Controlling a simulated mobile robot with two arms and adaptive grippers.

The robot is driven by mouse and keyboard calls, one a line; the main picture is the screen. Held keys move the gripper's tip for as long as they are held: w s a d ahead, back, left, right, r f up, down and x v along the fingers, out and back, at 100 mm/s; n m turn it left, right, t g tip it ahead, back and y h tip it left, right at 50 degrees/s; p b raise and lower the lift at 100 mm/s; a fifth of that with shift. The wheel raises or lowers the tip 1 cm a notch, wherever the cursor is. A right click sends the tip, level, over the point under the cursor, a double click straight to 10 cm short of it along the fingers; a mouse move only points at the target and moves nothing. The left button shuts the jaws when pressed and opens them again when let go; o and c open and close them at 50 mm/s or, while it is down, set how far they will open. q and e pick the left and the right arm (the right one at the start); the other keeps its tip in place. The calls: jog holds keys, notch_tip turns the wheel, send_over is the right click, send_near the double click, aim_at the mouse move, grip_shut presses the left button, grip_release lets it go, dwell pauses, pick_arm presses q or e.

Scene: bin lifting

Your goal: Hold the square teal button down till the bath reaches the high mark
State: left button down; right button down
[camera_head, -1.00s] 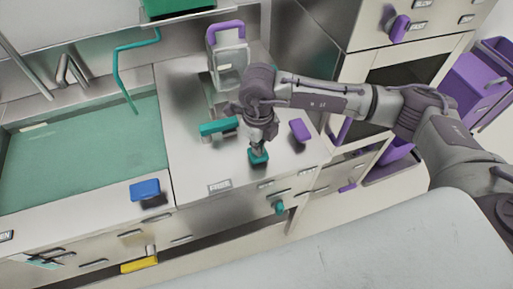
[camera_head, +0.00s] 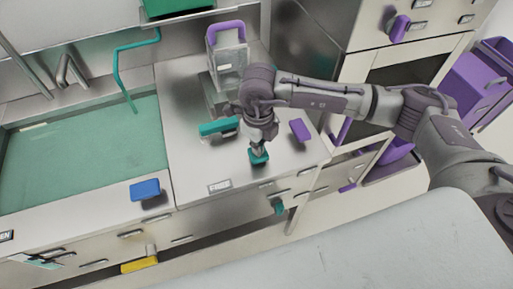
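The square teal button (camera_head: 259,159) is on the steel counter, near its front edge. My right gripper (camera_head: 258,149) points down over it, with its narrow fingertips together and touching or almost touching its top. I cannot tell how far the button is pressed. The bath (camera_head: 90,150) is the wide basin at the left, with greenish liquid in it. A small pale strip (camera_head: 33,127) shows near its back wall; I cannot read it as a high mark. My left gripper is not in view.
A teal lever or block (camera_head: 219,127) and a purple one (camera_head: 300,130) stand on either side of my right gripper. A clear container with a purple handle (camera_head: 226,32) is behind it. A blue block (camera_head: 145,190) is on the bath's front ledge. A teal pipe (camera_head: 118,70) hangs over the bath.

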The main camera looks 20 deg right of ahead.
notch_tip(320, 180, up, 7)
jog(key=p, duration=0.3)
dwell(0.5)
